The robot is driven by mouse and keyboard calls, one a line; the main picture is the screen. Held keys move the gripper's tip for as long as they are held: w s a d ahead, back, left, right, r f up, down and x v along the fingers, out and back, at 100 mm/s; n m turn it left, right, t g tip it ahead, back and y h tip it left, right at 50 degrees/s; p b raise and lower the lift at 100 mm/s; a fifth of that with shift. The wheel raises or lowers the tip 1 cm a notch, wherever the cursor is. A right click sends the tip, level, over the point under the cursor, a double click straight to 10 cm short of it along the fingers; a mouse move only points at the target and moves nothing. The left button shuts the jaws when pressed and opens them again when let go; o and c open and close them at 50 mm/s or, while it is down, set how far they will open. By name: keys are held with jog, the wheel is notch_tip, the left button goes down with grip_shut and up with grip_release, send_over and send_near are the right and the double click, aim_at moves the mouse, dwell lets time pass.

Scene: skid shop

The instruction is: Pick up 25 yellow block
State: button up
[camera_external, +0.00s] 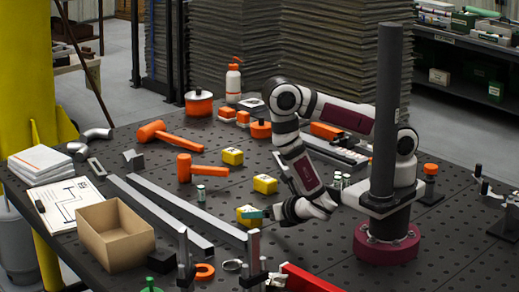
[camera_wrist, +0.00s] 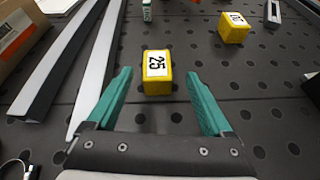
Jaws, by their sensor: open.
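The yellow block marked 25 (camera_wrist: 156,72) stands on the dark perforated table in the wrist view, its white number label facing up. My gripper (camera_wrist: 159,77) is open, with one teal finger on each side of the block and visible gaps between. Nothing is held. In the external view my gripper (camera_external: 262,213) is low over the table, beside a yellow block (camera_external: 247,213) that it partly hides. That block appears to be the same one, but its number is not readable there.
Another yellow block (camera_wrist: 234,29) lies farther right in the wrist view. Two more yellow blocks, one nearer (camera_external: 265,184) and one farther (camera_external: 232,156), show in the external view. Long metal bars (camera_external: 160,215) and a cardboard box (camera_external: 115,234) lie to the left.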

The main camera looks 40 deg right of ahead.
jog(key=shift+w+a+f+n, duration=0.1)
jog(key=shift+n, duration=0.6)
jog(key=shift+t, duration=0.3)
jog(key=x, duration=0.7)
jog(key=shift+a, duration=0.1)
grip_shut()
